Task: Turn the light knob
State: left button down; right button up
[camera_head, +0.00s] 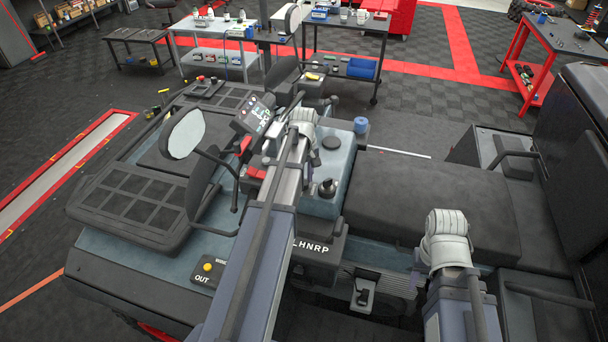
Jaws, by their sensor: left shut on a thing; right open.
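My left arm reaches up from the bottom middle over the vehicle's console. My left gripper (262,160) is at the dashboard, just below the lit display (253,116), beside red parts. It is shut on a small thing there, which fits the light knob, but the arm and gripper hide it. My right arm (447,240) is at the lower right, over the seat side. Its gripper fingers are hidden or out of frame.
The dark seat (430,200) lies right of the console. A shift lever with a black knob (328,187) and a blue cap (361,125) stand near my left arm. Workbenches stand behind.

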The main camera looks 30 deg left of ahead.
dwell(0.4)
pick_arm(q)
jog(key=shift+c, duration=2.4)
grip_release()
jog(key=shift+r, duration=0.1)
notch_tip(320, 180, up, 9)
jog(key=p, duration=0.9)
